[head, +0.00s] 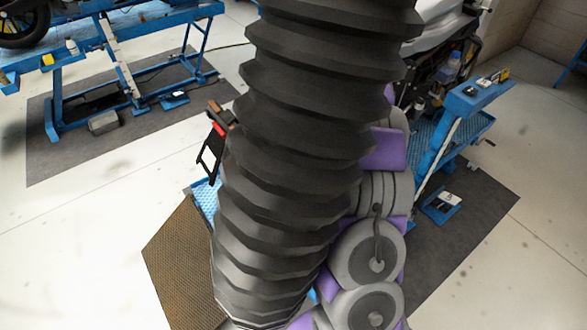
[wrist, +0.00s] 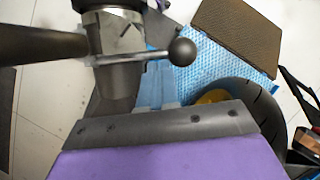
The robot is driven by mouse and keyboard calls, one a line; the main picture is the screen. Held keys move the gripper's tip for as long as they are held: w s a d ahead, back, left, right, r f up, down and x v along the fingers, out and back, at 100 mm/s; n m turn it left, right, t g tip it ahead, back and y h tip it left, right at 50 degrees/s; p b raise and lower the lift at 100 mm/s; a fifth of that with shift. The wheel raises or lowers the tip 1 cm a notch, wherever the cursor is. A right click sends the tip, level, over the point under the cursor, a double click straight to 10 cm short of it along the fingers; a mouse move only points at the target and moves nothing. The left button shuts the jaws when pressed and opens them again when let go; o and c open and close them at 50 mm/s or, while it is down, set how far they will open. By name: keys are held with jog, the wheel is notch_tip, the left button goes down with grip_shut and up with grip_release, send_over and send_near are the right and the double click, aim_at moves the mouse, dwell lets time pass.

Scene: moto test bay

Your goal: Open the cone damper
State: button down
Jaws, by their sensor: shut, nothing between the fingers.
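In the wrist view, the cone damper is a grey metal cone (wrist: 115,85) at the upper left. A thin lever runs across it to a dark ball knob (wrist: 182,52) on its right. I cannot tell the damper's inner position. My gripper (wrist: 160,122) fills the bottom of the wrist view as a purple body with a grey front edge. It is shut and empty, apart from the knob in the picture. In the head view, a thick black ribbed hose (head: 300,150) hangs through the middle. The cone and my gripper are hidden there.
A tyre (wrist: 265,112) with a yellow hub lies beyond my gripper, by a blue tread plate (wrist: 190,65) and a brown textured ramp (wrist: 235,40). A blue lift (head: 125,75) stands at the back left. A blue post (head: 435,135) stands right. Pale floor is clear at left.

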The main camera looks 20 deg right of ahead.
aim_at(284, 184)
jog(key=s+a+n+p, duration=0.1)
jog(key=n, duration=0.1)
jog(key=a+n+h+p, duration=0.1)
jog(key=shift+s+a+r+n+g, duration=0.15)
jog(key=shift+s+n+g, duration=0.25)
jog(key=shift+s+a+n+h+p, duration=0.5)
jog(key=shift+s+a+n+p, duration=0.1)
jog(key=shift+n, duration=0.3)
jog(key=s+n+h+p, duration=0.1)
jog(key=s+n, duration=0.1)
jog(key=n, duration=0.1)
jog(key=s+n+h+p, duration=0.1)
jog(key=s+n+p, duration=0.1)
jog(key=n, duration=0.1)
jog(key=s+a+n+h+p, duration=0.1)
jog(key=s+n, duration=0.1)
jog(key=n, duration=0.1)
jog(key=shift+s+n+h, duration=0.3)
jog(key=shift+s+d+n+t+p, duration=0.3)
jog(key=shift+s+n+t+p, duration=0.3)
jog(key=shift+n, duration=0.4)
jog(key=shift+s, duration=0.1)
